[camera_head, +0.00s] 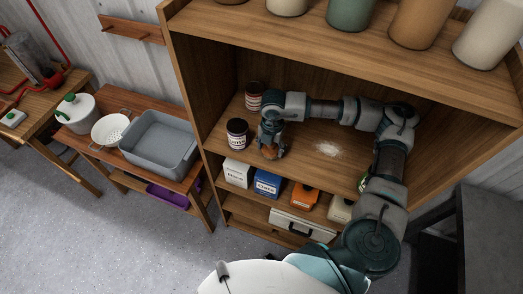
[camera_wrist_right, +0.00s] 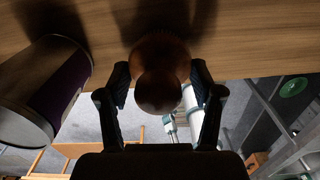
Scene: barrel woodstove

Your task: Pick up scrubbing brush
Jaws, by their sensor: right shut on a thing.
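The scrubbing brush (camera_head: 269,153) shows as a small brown rounded knob on the middle shelf of the wooden shelving unit. In the right wrist view the brush (camera_wrist_right: 158,85) is a dark brown round handle between the two fingers. My right gripper (camera_head: 271,147) points down over it, and in the wrist view the gripper (camera_wrist_right: 159,78) is shut on it. My left gripper is not in view.
A dark-lidded jar (camera_head: 237,134) stands close left of the gripper, also large in the wrist view (camera_wrist_right: 43,90). Another jar (camera_head: 254,96) stands behind. A white powdery patch (camera_head: 328,149) lies to the right. The upper shelf (camera_head: 300,42) overhangs my arm. Boxes (camera_head: 267,184) fill the shelf below.

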